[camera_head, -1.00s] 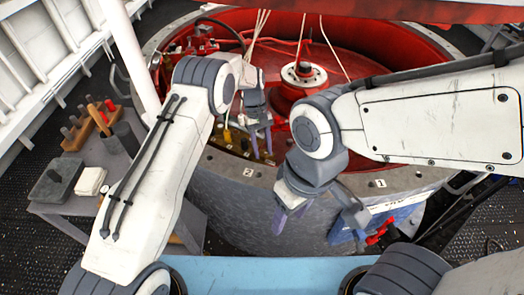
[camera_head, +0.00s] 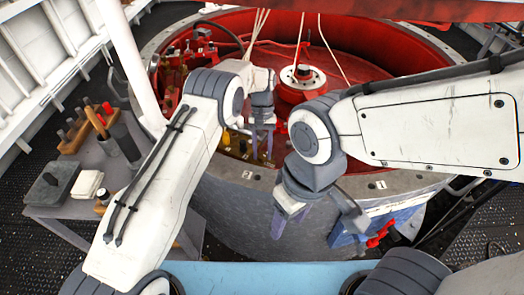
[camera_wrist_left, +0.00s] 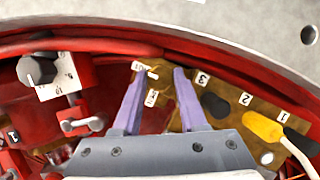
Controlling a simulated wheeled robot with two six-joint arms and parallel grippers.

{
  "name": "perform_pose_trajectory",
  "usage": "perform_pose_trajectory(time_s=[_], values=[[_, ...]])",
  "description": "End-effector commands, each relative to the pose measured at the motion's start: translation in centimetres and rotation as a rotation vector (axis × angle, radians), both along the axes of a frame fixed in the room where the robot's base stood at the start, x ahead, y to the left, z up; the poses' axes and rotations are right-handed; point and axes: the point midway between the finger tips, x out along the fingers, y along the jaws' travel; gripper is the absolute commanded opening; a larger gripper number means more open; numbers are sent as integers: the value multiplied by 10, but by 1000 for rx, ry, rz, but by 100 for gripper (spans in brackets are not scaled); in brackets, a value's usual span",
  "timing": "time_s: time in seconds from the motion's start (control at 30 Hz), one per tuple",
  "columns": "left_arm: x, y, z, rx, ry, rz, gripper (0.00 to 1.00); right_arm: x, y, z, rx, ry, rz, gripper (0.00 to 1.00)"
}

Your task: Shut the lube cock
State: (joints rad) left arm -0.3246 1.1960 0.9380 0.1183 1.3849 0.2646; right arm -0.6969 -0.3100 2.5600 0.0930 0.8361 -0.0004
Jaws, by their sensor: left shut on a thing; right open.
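The lube cock (camera_wrist_left: 155,74) shows in the left wrist view as a small brass-coloured piece, with small white labels beside it, inside the red rim. My left gripper (camera_wrist_left: 157,70) reaches over it and is shut on it, a purple finger on each side. The fingers hide part of it, and I cannot read its position clearly. In the head view my left gripper (camera_head: 262,148) is down inside the near wall of the round red housing, and the cock is too small to make out. My right gripper (camera_head: 290,216) is open and empty, in front of the housing's grey wall.
In the left wrist view a dark knob (camera_wrist_left: 215,105) and a yellow handle (camera_wrist_left: 262,127) sit right of the cock, by numbered labels. A selector dial (camera_wrist_left: 42,72) and a T-handle (camera_wrist_left: 82,124) are at left. A side bench (camera_head: 70,212) with tools stands left.

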Motion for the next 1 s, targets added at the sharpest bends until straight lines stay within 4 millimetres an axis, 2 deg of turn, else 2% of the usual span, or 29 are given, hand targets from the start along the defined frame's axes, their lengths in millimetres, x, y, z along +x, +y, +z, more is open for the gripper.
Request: perform_pose_trajectory(time_s=[0.17,0.2,0.27,0.3,0.67,0.77,1.0], values=[[1,0,1,0,-2,-1,0,0,0,0,0,0,0,54],[1,0,1,0,-2,-1,45,0,0,0,0,0,0,54],[1,0,1,0,-2,0,68,0,0,0,0,0,0,54],[1,0,1,0,-2,0,72,0,0,0,0,0,0,54],[2,0,3,-1,-1,0,72,0,0,-1,0,0,0,54],[7,0,13,-2,-4,1,72,0,0,-4,0,0,0,54],[25,-1,54,-2,-6,1,72,0,0,-10,0,0,0,54]])
